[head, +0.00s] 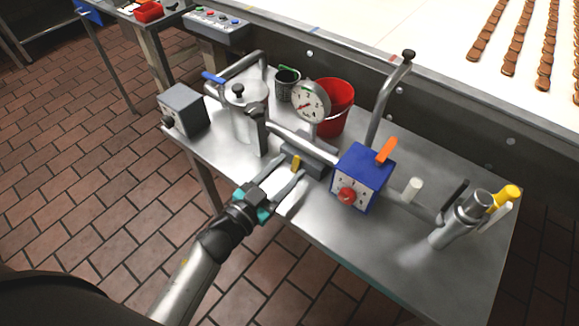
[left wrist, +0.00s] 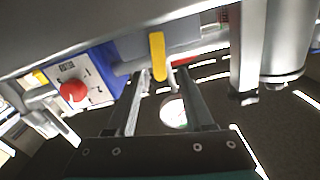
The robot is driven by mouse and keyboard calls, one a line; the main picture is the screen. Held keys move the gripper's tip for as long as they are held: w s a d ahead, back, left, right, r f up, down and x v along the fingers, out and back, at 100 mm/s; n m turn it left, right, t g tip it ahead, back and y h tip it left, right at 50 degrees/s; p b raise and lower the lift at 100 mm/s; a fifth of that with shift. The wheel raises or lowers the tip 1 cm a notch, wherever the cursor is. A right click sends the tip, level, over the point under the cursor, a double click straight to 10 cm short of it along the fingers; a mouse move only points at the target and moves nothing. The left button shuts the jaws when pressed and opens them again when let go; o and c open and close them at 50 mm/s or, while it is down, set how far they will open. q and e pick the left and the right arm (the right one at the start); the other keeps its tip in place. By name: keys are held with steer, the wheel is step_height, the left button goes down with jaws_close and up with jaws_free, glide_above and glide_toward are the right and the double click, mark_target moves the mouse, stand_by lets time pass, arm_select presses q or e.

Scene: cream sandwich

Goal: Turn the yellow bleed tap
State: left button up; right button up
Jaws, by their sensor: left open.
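A small yellow tap lever (head: 297,163) sits on a grey block (head: 310,157) at the front middle of the metal table. I take it to be the bleed tap. In the left wrist view the yellow lever (left wrist: 157,55) hangs just beyond the fingertips, between their lines. My left gripper (head: 287,172) is open and empty, its two fingers pointing at the lever from the front. I see no clear contact. A second yellow handle (head: 508,194) tops a metal fitting at the table's right end. My right gripper is not in view.
A blue box (head: 362,172) with a red knob stands right of the lever. A steel pot (head: 249,115), a dial gauge (head: 311,102), a red bucket (head: 344,98) and a grey box (head: 185,110) stand behind and left. The front right tabletop (head: 385,245) is clear.

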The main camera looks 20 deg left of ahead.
arm_select(q)
steer(key=shift+w+d, duration=0.25)
steer(key=shift+w, duration=0.35)
steer(key=shift+c, duration=0.3)
jaws_close()
